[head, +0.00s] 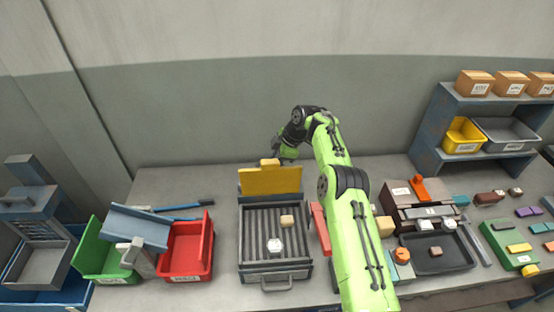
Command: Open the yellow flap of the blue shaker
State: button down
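The shaker (306,243) is a dark blue-grey box with a ribbed inside and a grey handle at its front, left of the middle of the table. Its yellow flap (270,181) stands upright along the back edge, so the box is uncovered from above. A small tan block and a white object lie on the ribs. A small tan-yellow piece (268,162) shows at the flap's top edge. My gripper (277,153) is at the far side of the flap, just above and right of this piece. Its fingertips are small and partly hidden; I cannot tell whether they touch the flap.
A red bin (187,250) and a green bin (103,252) stand to the left. A red piece (320,229) lies close to the shaker's right side, partly behind my arm. A dark tray (437,261) and several small parts fill the right. A blue shelf (436,118) stands at the back right.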

jog(key=shift+w+d+f, duration=0.2)
jog(key=shift+d, duration=0.15)
dwell(0.3)
jog(key=c, duration=1.1)
grip_release()
jog(key=shift+w+f, duration=0.1)
jog(key=shift+f, duration=0.05)
jog(key=v, duration=1.6)
jog(key=shift+a+r, duration=0.3)
jog(key=shift+a, duration=0.1)
